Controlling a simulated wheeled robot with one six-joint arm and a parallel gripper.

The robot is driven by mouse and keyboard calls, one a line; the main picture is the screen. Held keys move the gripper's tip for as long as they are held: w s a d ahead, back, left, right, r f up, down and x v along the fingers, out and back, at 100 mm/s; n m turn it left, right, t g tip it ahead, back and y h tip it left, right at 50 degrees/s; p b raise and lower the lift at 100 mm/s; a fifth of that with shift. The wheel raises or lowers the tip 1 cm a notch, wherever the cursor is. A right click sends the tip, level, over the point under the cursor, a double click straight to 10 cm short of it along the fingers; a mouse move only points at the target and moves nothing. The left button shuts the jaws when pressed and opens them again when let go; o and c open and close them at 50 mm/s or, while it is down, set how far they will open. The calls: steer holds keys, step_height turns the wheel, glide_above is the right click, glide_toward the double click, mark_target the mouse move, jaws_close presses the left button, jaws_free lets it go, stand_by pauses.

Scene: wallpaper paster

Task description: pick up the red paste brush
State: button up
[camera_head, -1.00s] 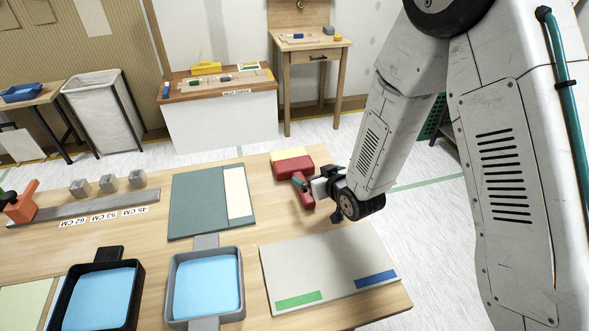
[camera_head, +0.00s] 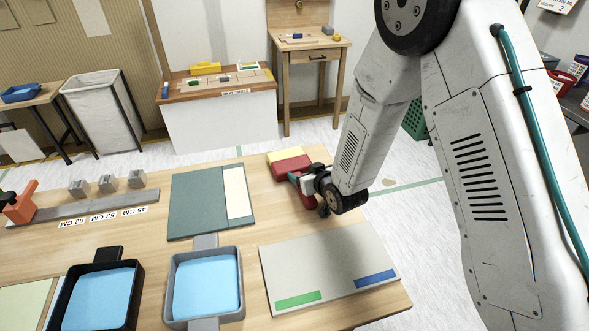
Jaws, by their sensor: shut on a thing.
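The red paste brush (camera_head: 290,164) lies at the far right part of the wooden table, with a red block-like body and a yellow strip (camera_head: 285,154) along its far edge. A red handle part shows nearer to me, partly hidden by my gripper. My gripper (camera_head: 297,179) is at the brush's near side, shut on it, coming in from the right. The fingers are small and partly hidden by the wrist. The brush appears to be still at table level; I cannot tell whether it is clear of the surface.
A grey board (camera_head: 325,262) with green and blue strips lies in front of the gripper. A grey tray (camera_head: 204,317) and a black tray (camera_head: 67,317) hold blue paste. A green-grey board (camera_head: 195,205) lies left of the brush. A steel ruler (camera_head: 100,203) with several blocks is further left.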

steer(key=shift+r, duration=0.1)
steer(key=shift+r, duration=0.6)
step_height(320, 180, up, 2)
steer(key=shift+r, duration=0.15)
steer(key=s+a, duration=0.2)
steer(key=s, duration=0.2)
steer(key=s+a+r, duration=0.1)
steer(key=s+a, duration=0.1)
steer(key=s, duration=0.3)
steer(key=s+a, duration=0.3)
steer(key=s, duration=0.2)
steer(key=shift+s+r, duration=0.15)
steer(key=shift+s, duration=0.05)
